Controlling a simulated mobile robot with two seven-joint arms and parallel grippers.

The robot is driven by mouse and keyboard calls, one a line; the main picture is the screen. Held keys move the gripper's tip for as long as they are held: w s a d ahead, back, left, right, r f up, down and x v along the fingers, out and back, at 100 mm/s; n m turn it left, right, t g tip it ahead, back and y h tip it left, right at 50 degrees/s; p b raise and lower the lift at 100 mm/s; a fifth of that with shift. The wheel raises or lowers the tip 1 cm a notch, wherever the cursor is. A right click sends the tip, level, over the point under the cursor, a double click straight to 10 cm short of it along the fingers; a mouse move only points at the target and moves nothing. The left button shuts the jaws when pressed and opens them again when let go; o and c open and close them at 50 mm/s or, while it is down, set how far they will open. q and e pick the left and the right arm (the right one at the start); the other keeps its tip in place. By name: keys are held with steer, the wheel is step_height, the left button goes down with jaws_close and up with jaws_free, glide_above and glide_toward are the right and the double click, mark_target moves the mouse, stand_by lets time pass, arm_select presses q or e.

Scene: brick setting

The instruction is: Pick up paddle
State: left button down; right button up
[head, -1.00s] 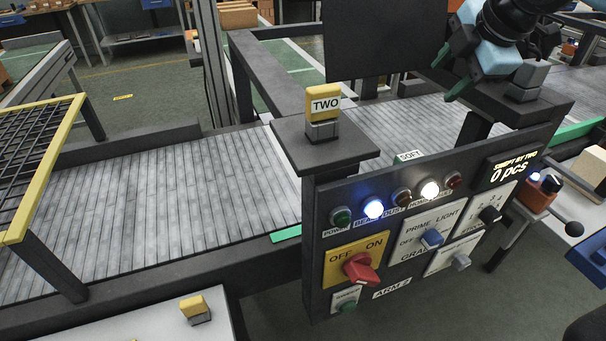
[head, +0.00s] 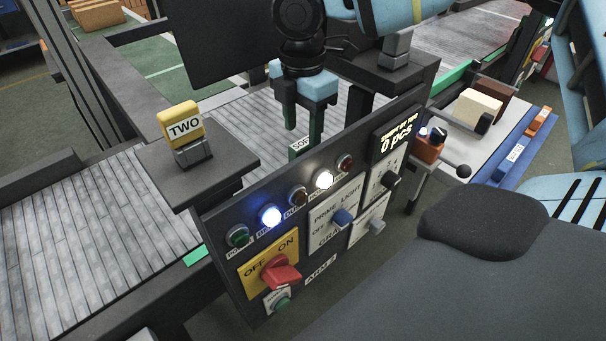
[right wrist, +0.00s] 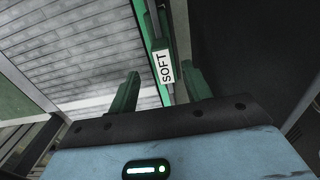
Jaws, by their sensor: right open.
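No separate paddle can be clearly told apart. A narrow green piece with a white SOFT label (head: 300,144) stands at the belt's edge behind the control panel; whether it is the paddle I cannot tell. My right gripper (head: 303,116) is open, fingers pointing down, just above that label. In the right wrist view the label (right wrist: 164,67) shows between and beyond the two fingertips, apart from them. My left gripper is not in view.
The control panel (head: 333,246) with knobs and lamps stands in front of the belt (head: 90,225). A yellow TWO block (head: 183,124) sits on a dark ledge at the left. A dark board (head: 215,40) rises behind. A side table with blocks (head: 477,108) is at the right.

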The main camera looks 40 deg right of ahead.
mark_target(303, 143)
steer(key=shift+s+f, duration=0.15)
steer(key=shift+f, duration=0.2)
steer(key=shift+s+a+f+p, duration=0.15)
steer(key=shift+f+p, duration=0.2)
steer(key=shift+f, duration=1.85)
jaws_close()
steer(key=shift+r, duration=0.1)
